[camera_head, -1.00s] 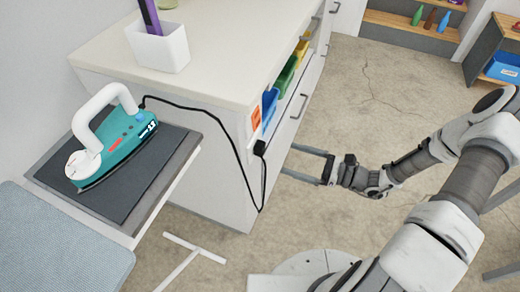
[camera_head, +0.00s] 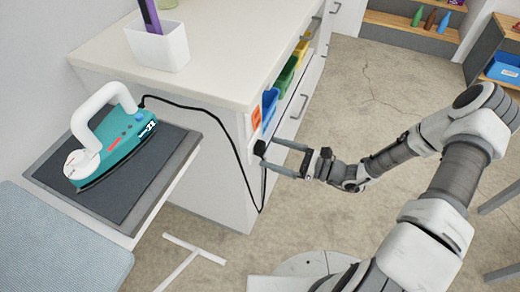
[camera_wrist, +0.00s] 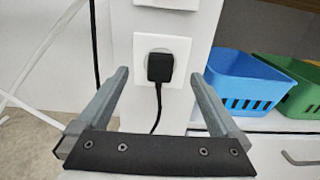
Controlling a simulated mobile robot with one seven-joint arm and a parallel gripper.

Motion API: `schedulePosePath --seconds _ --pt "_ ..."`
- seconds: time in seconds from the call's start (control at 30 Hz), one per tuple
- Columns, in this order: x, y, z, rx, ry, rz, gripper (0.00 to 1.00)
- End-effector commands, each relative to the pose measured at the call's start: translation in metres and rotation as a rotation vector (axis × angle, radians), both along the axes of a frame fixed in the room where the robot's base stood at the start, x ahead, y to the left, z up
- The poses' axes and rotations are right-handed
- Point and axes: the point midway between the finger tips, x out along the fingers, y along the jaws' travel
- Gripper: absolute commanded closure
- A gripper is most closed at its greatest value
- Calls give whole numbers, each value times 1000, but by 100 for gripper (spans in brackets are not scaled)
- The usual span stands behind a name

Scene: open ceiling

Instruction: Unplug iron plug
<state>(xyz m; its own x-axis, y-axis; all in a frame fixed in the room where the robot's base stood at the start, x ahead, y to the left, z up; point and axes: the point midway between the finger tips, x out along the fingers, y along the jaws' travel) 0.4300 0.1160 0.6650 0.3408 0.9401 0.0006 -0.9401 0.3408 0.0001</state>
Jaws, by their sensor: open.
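The black iron plug (camera_wrist: 160,67) sits in a white wall socket (camera_wrist: 180,46) on the end panel of the cabinet, its cord hanging down. In the head view the plug (camera_head: 260,147) is small and dark at the cabinet's front corner. My gripper (camera_wrist: 160,82) is open, with one finger to each side of the plug in the wrist view. In the head view my gripper (camera_head: 284,158) reaches the plug from the right; I cannot tell whether either finger touches it. The teal and white iron (camera_head: 115,140) rests on the dark board at left, its black cord (camera_head: 215,117) running to the cabinet corner.
A blue basket (camera_wrist: 245,82) and a green basket (camera_wrist: 298,90) stand on the shelf right of the socket. The white cabinet (camera_head: 225,60) fills the middle. An ironing board (camera_head: 60,245) is at left. Floor right of the cabinet is open.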

Motion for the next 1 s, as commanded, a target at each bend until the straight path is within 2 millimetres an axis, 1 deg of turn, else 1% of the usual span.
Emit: schedulePosePath --seconds 0.1,0.3,1.0 --pt "4 13 1 1 0 2 0" --pt "9 25 0 -1 1 0 0" --pt "10 26 1 -1 0 -1 0"
